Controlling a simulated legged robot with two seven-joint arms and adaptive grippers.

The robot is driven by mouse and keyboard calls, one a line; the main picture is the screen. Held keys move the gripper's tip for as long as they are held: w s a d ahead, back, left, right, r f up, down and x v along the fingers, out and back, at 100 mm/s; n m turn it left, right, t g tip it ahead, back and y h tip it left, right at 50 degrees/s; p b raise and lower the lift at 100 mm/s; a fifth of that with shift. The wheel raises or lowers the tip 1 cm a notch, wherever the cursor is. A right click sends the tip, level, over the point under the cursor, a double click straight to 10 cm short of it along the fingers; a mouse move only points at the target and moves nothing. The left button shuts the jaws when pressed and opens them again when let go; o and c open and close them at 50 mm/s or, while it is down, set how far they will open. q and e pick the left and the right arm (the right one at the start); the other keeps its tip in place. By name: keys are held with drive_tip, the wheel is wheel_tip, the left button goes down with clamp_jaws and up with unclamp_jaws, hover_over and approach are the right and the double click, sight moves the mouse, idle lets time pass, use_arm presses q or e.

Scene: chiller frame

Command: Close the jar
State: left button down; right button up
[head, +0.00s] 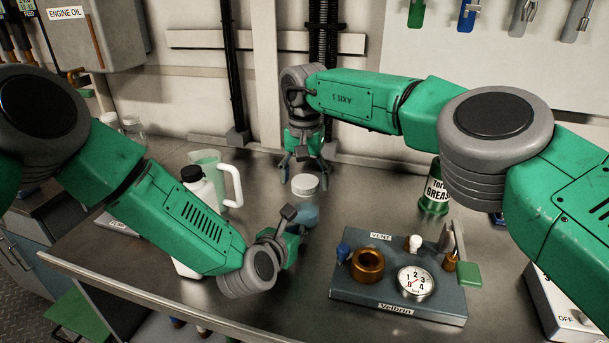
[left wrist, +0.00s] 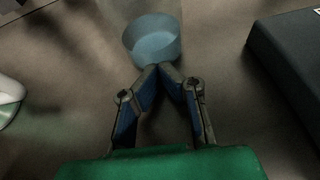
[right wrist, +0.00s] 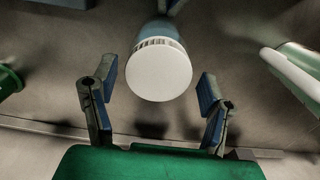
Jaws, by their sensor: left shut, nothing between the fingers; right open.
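The jar (head: 305,212) has a translucent blue body and stands upright on the metal bench. A white round lid (head: 305,184) sits at its top; I cannot tell if it is tight. The right wrist view shows the lid (right wrist: 158,70) from above, with a ribbed edge. My right gripper (head: 303,172) points down behind the jar, its open fingers (right wrist: 157,88) spread left and right of the lid's near side, not touching it. My left gripper (head: 294,220) is low beside the jar. Its fingertips (left wrist: 159,68) are together at the blue body (left wrist: 152,42); contact is unclear.
A grey panel block (head: 345,290) with a gauge (head: 415,282) and brass ring stands right of the jar. A white bottle (head: 197,183) and a clear pitcher with a white handle (head: 232,185) stand left. A green grease can (head: 435,198) is at the back right.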

drive_tip(key=c, duration=1.2)
drive_tip(key=m, duration=0.4)
drive_tip(key=shift+s, duration=0.1)
drive_tip(key=o, duration=1.3)
drive_tip(key=shift+a+r, duration=0.1)
drive_tip(key=shift+r, duration=2.2)
drive_tip(key=shift+o, duration=0.3)
